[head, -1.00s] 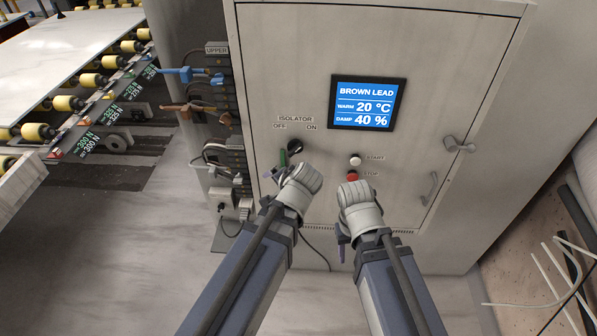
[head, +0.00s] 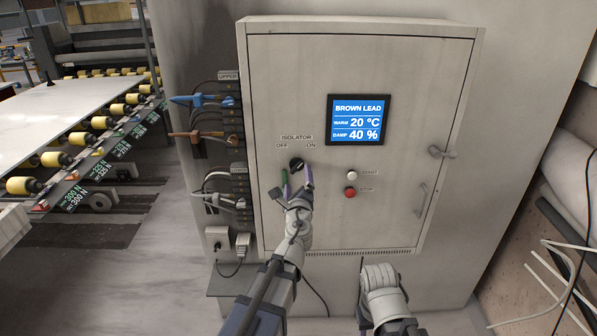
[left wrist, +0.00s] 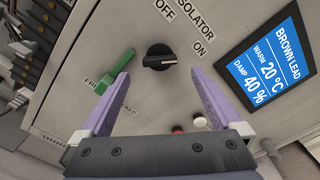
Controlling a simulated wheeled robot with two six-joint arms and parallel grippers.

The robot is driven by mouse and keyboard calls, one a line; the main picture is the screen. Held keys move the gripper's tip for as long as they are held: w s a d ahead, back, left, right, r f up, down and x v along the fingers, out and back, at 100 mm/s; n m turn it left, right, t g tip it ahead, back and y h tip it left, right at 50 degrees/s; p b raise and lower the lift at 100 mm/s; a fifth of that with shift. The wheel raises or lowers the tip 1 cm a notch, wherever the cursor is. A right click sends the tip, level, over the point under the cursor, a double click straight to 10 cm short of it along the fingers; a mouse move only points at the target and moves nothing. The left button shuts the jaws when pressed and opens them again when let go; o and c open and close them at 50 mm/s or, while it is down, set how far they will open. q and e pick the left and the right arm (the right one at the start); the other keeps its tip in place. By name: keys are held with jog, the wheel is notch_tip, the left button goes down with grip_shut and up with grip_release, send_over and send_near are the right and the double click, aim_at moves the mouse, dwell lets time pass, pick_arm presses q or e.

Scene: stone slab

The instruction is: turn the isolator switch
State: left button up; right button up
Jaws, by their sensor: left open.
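The isolator switch is a black round knob (head: 296,164) on the grey cabinet door, under the OFF and ON labels. In the left wrist view the knob (left wrist: 158,56) has a pale mark on the side toward ON. My left gripper (head: 297,182) is open just below it, with purple fingers. In the left wrist view the knob shows beyond and between the fingertips (left wrist: 162,74), with no visible contact. A green lever (left wrist: 114,73) stands beside the left finger. My right wrist shows low in the head view; its fingers are hidden.
The grey cabinet (head: 400,60) carries a blue display (head: 358,122), a white start button (head: 351,174) and a red stop button (head: 350,192). Cables plug in along its left side. A roller conveyor (head: 75,140) stands at left. Pale pipes (head: 555,275) lie at lower right.

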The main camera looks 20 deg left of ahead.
aim_at(297, 169)
pick_arm(q)
jog(key=x, duration=0.7)
jog(key=shift+w+a, duration=0.15)
jog(key=c, duration=1.4)
